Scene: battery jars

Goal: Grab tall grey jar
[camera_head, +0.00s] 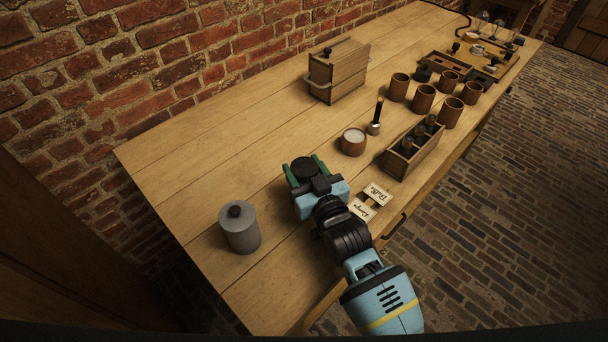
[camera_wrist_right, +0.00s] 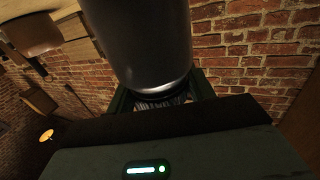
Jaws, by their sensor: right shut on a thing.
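A grey cylindrical jar (camera_head: 240,230) with a dark knob on its lid stands upright at the near left of the table, apart from my right gripper. My right gripper (camera_head: 306,170) is over the table to the right of that jar. Its green fingers are shut on a dark cylinder (camera_head: 305,166), of which the head view shows mostly the round black top. In the right wrist view the held dark grey, glossy cylinder (camera_wrist_right: 140,45) fills the upper middle, between the fingers. My left gripper is not in view.
Beyond my right gripper stand a small round bowl (camera_head: 353,142), a dark-handled tool (camera_head: 376,118) and a wooden box with bottles (camera_head: 412,150). Several brown cups (camera_head: 423,102) and a lidded wooden box (camera_head: 339,72) are farther back. Labelled cards (camera_head: 370,201) lie near the front edge.

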